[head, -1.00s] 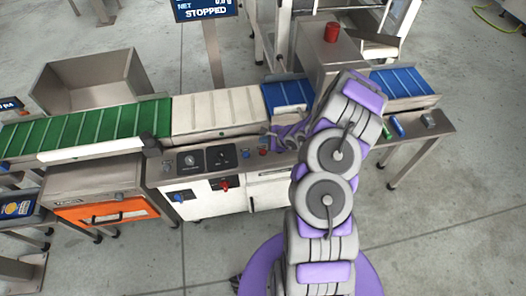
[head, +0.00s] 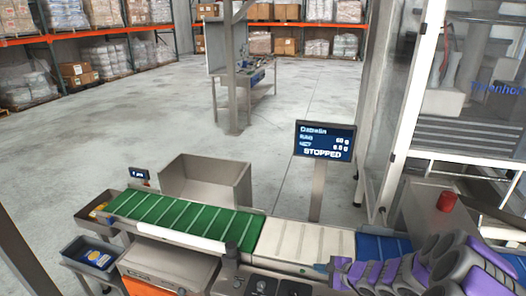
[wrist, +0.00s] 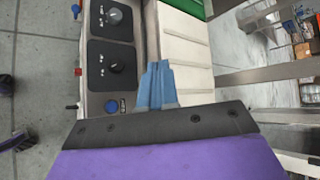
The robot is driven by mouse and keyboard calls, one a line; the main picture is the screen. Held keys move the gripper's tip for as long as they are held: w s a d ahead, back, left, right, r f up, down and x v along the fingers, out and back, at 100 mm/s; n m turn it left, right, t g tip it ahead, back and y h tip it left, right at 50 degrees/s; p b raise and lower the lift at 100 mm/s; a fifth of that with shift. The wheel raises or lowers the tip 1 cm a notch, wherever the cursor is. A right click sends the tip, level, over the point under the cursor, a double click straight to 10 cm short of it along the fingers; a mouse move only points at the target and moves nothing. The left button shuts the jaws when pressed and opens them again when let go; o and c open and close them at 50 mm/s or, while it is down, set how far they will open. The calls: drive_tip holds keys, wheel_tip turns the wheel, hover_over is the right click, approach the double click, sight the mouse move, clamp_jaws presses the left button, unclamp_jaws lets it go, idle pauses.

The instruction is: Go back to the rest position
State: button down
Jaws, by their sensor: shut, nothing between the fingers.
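My gripper (head: 338,268) shows at the lower right of the head view, beside the white belt section and the blue belt section. Its fingers are shut with nothing between them. In the wrist view the blue fingertips (wrist: 158,72) are together over the edge between the control panel (wrist: 112,60) and the white belt (wrist: 185,60). My purple and grey arm fills the lower right corner of the head view and hides part of the machine there.
The weigher line has a green belt (head: 185,214), a white belt (head: 300,240) and a blue belt (head: 385,250). A display (head: 325,141) reads STOPPED. A metal bin (head: 205,180) stands behind the green belt. A red button (head: 446,201) is at right. Open floor lies beyond, before shelves.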

drive_tip(key=s+a+r+n+g+y, duration=0.1)
drive_tip(key=s+a+r+n, duration=0.15)
drive_tip(key=a+r, duration=0.25)
drive_tip(key=s+a+r+n+g+y, duration=0.1)
drive_tip(key=s+a+r+n+y, duration=0.15)
drive_tip(key=a+r, duration=0.35)
drive_tip(key=s+a+r+n+g+h, duration=0.1)
drive_tip(key=s+a+r+n+g, duration=0.5)
drive_tip(key=s, duration=0.5)
drive_tip(key=s+r+n+g+h, duration=0.2)
drive_tip(key=s+r+n+h, duration=0.15)
drive_tip(key=s, duration=0.95)
drive_tip(key=s+d+n+h, duration=0.2)
drive_tip(key=s+d+h, duration=0.4)
drive_tip(key=s+d, duration=0.4)
drive_tip(key=shift+s+d+r, duration=0.3)
drive_tip(key=shift+s+d, duration=0.05)
drive_tip(key=shift+s, duration=0.9)
drive_tip(key=shift+n, duration=0.25)
